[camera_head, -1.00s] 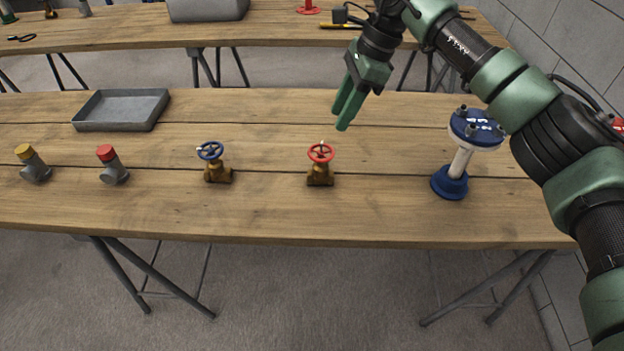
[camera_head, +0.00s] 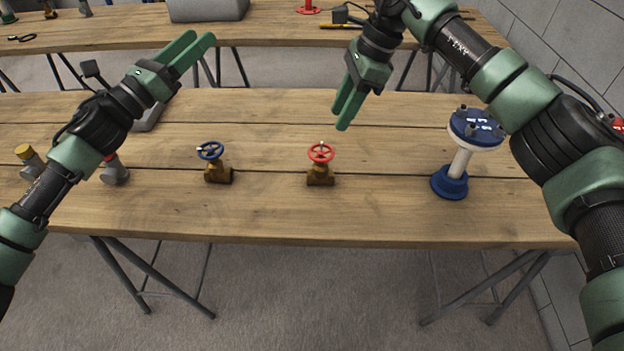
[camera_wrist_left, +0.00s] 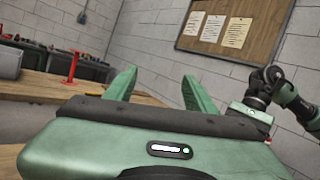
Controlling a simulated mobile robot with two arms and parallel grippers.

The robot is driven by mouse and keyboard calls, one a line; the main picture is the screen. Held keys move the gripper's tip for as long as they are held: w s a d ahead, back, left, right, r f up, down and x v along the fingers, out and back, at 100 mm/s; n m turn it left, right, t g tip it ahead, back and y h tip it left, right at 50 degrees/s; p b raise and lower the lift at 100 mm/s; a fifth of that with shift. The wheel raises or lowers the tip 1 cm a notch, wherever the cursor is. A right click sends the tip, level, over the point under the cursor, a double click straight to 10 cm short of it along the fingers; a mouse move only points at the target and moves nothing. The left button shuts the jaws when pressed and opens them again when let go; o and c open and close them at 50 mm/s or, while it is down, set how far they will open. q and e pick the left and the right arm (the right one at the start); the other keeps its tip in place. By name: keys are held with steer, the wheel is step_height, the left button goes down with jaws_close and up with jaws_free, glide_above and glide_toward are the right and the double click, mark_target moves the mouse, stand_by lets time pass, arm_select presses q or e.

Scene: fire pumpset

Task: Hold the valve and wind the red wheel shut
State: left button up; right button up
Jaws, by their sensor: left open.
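A brass valve (camera_head: 320,177) with a red wheel (camera_head: 320,153) stands upright on the near table, right of the middle. A similar brass valve with a blue wheel (camera_head: 210,151) stands to its left. My left gripper (camera_head: 203,44) is open and empty, raised over the back edge of the near table, up and left of the red-wheeled valve. Its two fingers also show apart in the left wrist view (camera_wrist_left: 157,88). My right gripper (camera_head: 345,112) hangs above the table behind the red wheel, apart from it. Its fingers look close together, and their opening is unclear.
A blue-and-white flanged piece (camera_head: 459,160) stands at the right of the near table (camera_head: 400,215). Two grey fittings, one yellow-capped (camera_head: 24,153) and one red-capped (camera_head: 115,172), stand at the left. A grey tray (camera_head: 150,118) is mostly hidden behind my left arm. The table front is clear.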

arm_select(q)
steer(key=s+d+f+g+y, duration=0.1)
steer(key=s+d+f+y, duration=0.1)
steer(key=d+f, duration=0.95)
steer(key=m+y, duration=0.1)
glide_above(318, 171)
steer(key=v, duration=0.6)
step_height(318, 171, down, 9)
steer(key=s+d+r+t+y, duration=0.1)
steer(key=s+d+t+y, duration=0.1)
steer(key=s+d+t, duration=0.3)
steer(key=w+a+f+g, duration=0.1)
steer(key=w+f, duration=0.1)
steer(key=w+a+f+n+g, duration=0.1)
steer(key=w+f, duration=0.1)
steer(key=w+a+f+g+y, duration=0.1)
steer(key=w+f+g, duration=0.1)
steer(key=shift+w+f+n, duration=0.3)
steer(key=shift+w+f, duration=0.3)
steer(key=shift+w, duration=0.05)
steer(key=shift+w+d, duration=0.1)
steer(key=shift+w, duration=0.25)
steer(key=x, duration=0.7)
steer(key=shift+f, duration=0.15)
